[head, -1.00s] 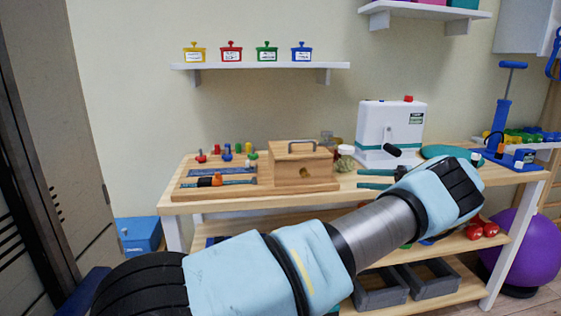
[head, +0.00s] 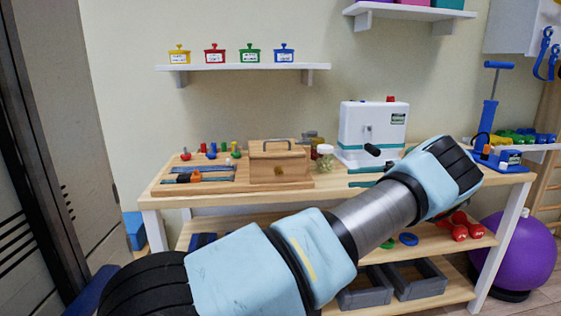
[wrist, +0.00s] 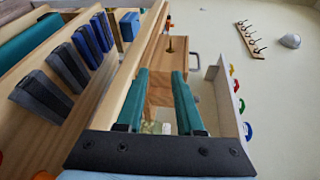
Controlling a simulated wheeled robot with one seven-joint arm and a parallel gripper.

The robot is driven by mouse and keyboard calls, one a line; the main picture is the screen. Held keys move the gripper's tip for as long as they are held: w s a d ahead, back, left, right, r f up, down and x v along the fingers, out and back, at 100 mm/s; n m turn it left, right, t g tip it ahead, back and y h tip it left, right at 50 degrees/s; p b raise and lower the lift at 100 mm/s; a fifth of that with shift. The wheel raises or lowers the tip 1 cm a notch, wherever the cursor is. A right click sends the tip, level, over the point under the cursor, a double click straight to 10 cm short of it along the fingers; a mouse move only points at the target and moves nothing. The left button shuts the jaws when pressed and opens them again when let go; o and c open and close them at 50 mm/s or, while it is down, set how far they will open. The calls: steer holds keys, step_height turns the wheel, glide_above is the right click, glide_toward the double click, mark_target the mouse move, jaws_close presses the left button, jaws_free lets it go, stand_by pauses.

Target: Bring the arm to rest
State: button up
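My arm reaches from the lower left across the head view, bent at an upper joint on the right. My gripper (head: 356,177) shows only in part behind the arm, its teal fingers above the bench top. In the wrist view my gripper (wrist: 161,73) has its two teal fingers clearly apart, with nothing held between them. The wooden box with a dark handle (head: 280,168) stands to the left of the fingers on the workbench (head: 215,200). The wrist view looks past the fingers towards the wooden box (wrist: 177,62).
A white machine with a crank (head: 358,128) and a jar (head: 326,163) stand near the gripper. A wall shelf (head: 245,67) carries small coloured pots. A purple ball (head: 525,250) is at right.

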steer(key=a+f+g+h, duration=0.3)
steer(key=a+g+h, duration=0.35)
steer(key=a, duration=1.55)
steer(key=s+a+r+n+t+h, duration=0.15)
steer(key=s+a+h, duration=0.3)
steer(key=s, duration=0.75)
steer(key=s+a+n+t+h, duration=0.1)
steer(key=s+a+t+h, duration=0.3)
steer(key=s, duration=0.7)
step_height(320, 180, up, 8)
steer(key=d+h+p, duration=0.1)
steer(key=p, duration=0.7)
steer(key=shift+w+d+f+m+g, duration=0.15)
steer(key=shift+w+d+m+g, duration=0.1)
steer(key=shift+m+g, duration=0.15)
